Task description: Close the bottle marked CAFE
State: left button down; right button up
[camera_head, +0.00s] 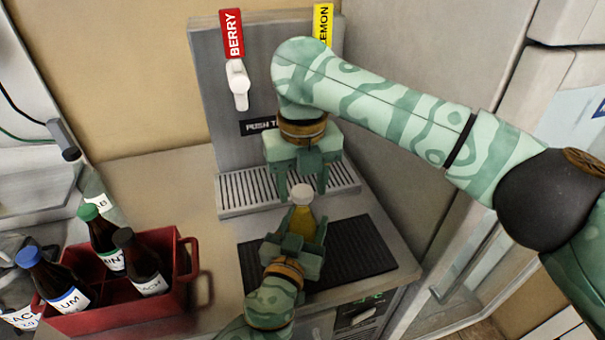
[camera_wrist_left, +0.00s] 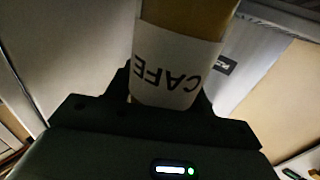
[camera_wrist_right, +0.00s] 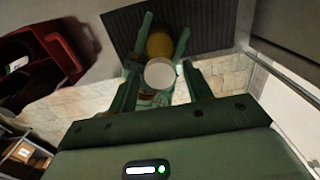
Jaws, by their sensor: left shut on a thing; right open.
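The bottle (camera_head: 306,226) is yellow-brown with a white cap (camera_head: 301,194) at its top. In the left wrist view its white label (camera_wrist_left: 178,68) reads CAFE, upside down. My left gripper (camera_head: 300,242) is shut on the bottle's body and holds it near the drip tray. My right gripper (camera_head: 301,186) is open just above, pointing down, with a finger on each side of the cap. In the right wrist view the round white cap (camera_wrist_right: 160,73) lies between the open fingers. I cannot tell how tightly the cap sits on the neck.
A red crate (camera_head: 184,262) with several dark bottles stands at the left. Behind is a dispenser with a BERRY tap (camera_head: 238,85) and a LEMON tap (camera_head: 323,22) above a slotted drip tray (camera_head: 235,198). A black ribbed mat (camera_head: 362,252) lies on the counter. A grey wall closes the right.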

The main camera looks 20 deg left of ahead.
jog(key=c, duration=1)
jog(key=m, duration=0.4)
jog(key=shift+m, duration=0.4)
jog(key=m, duration=2.9)
jog(key=o, duration=1.1)
jog(key=shift+f, duration=0.1)
jog(key=shift+c, duration=0.2)
